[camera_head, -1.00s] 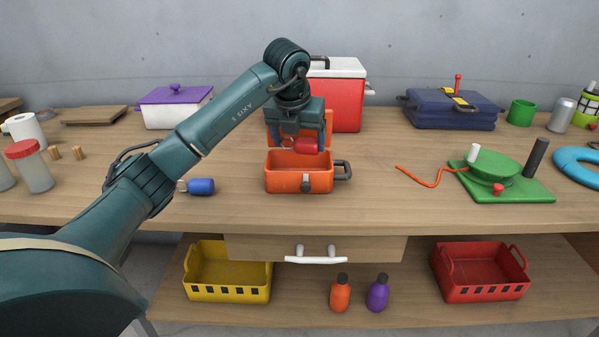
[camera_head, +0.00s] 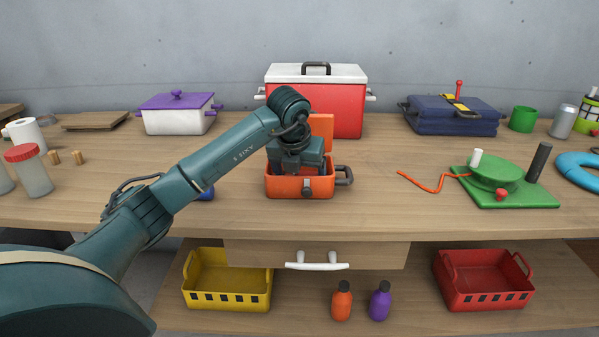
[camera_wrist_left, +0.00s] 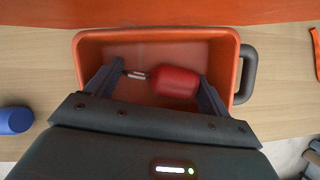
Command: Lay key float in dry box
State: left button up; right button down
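The orange dry box (camera_head: 285,187) stands on the workbench with its lid (camera_head: 321,128) open at the back. My left gripper (camera_wrist_left: 162,80) points down into it, and its fingers are inside the box walls (camera_wrist_left: 236,80). The key float is a red cylinder (camera_wrist_left: 174,82) with a small metal key part (camera_wrist_left: 135,74) at its left. It lies lengthwise between my left fingertips, which seem to touch both ends, low inside the box. In the head view my left gripper (camera_head: 298,170) hides the float. My right gripper is out of view.
A blue float (camera_head: 206,194) lies left of the box, partly behind my arm. A red cooler (camera_head: 350,110) stands behind. A green reel (camera_head: 492,172) with an orange cord is at the right. The bench between box and cord is clear.

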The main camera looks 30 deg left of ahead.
pick_arm(q)
jog(key=shift+o, duration=0.6)
jog(key=shift+r, duration=0.15)
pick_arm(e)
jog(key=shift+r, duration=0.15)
pick_arm(q)
jog(key=shift+r, duration=0.3)
jog(key=p+v, duration=0.2)
jog(key=v, duration=0.9)
jog(key=shift+s+d+r, duration=0.1)
jog(key=shift+s+r, duration=0.05)
jog(key=shift+r, duration=0.1)
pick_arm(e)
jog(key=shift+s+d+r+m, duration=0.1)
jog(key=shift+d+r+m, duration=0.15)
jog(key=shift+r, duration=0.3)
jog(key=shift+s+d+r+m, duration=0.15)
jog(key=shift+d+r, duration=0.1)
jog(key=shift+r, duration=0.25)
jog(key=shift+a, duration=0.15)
